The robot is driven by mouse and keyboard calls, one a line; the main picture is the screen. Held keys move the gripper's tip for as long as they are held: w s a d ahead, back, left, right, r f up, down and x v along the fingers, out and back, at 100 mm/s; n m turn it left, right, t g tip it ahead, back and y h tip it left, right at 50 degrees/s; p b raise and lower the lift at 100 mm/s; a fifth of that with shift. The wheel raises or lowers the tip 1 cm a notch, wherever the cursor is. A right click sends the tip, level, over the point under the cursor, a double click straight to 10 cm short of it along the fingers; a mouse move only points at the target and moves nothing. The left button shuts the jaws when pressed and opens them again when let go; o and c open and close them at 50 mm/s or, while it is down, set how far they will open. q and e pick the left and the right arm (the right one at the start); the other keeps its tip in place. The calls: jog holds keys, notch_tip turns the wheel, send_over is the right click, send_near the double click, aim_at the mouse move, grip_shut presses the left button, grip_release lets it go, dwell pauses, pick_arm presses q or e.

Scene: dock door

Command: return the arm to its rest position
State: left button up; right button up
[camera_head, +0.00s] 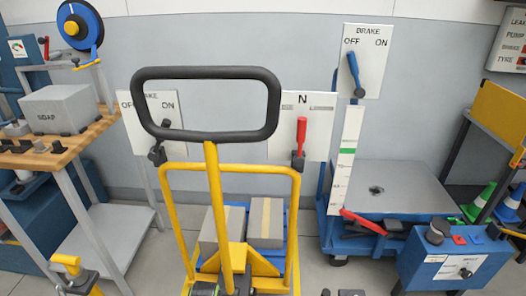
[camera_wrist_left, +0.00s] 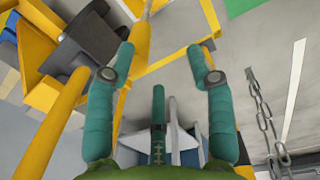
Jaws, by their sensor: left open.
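My left gripper (camera_wrist_left: 160,54) shows in the left wrist view, with two teal fingers spread wide apart. It is open and nothing sits between its fingertips; grey floor and yellow bars show beyond them. A yellow bar (camera_wrist_left: 50,122) runs beside the left finger, and I cannot tell whether they touch. Neither gripper can be made out in the head view. My right gripper is in neither view.
A yellow hand truck with a black loop handle (camera_head: 207,72) stands in front, boxes (camera_head: 266,222) behind it. A workbench with a grey box (camera_head: 58,108) is left. A blue-framed cart (camera_head: 395,188) and blue control box (camera_head: 455,262) are right. A chain (camera_wrist_left: 262,112) hangs right of my gripper.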

pick_arm(q)
jog(key=s+a+f+m+p, duration=0.2)
jog(key=s+m, duration=0.4)
jog(key=s, duration=0.6)
jog(key=s+a+f+m+p, duration=0.2)
jog(key=s+m, duration=0.4)
jog(key=s, duration=0.6)
jog(key=s+a+f+m+p, duration=0.3)
jog(key=s+m+p, duration=0.3)
jog(key=s, duration=0.6)
jog(key=shift+f+t, duration=0.3)
jog(key=shift+f, duration=0.05)
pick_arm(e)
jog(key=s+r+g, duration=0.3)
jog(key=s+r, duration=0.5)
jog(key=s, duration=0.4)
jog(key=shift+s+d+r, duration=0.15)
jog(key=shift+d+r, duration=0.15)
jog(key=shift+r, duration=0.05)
